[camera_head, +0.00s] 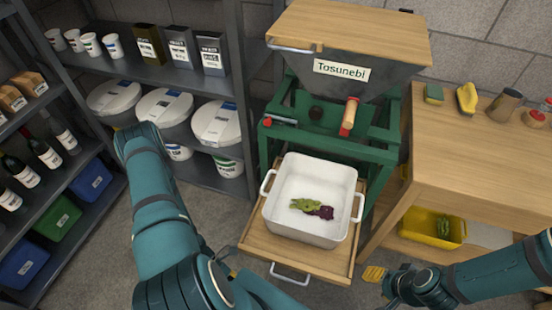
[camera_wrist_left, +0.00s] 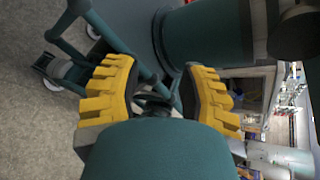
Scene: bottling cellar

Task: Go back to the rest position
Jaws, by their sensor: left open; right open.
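My right gripper (camera_head: 376,279) is low in the head view, right of the wooden drawer's front. It is open, with yellow pads showing and nothing seen between them. My left arm rises at the left of the head view; its gripper cannot be made out there. In the left wrist view my left gripper (camera_wrist_left: 158,95) has its two yellow ridged fingers wide apart. They hold nothing; teal parts of my own body show close by.
A white tub (camera_head: 283,228) holding green and dark purple grapes stands on a pulled-out wooden board (camera_head: 258,243) under the green press marked Tosunebi (camera_head: 342,70). A wooden bench (camera_head: 478,150) is at right. Shelves with bottles (camera_head: 47,155), bins and white buckets (camera_head: 165,108) stand at left.

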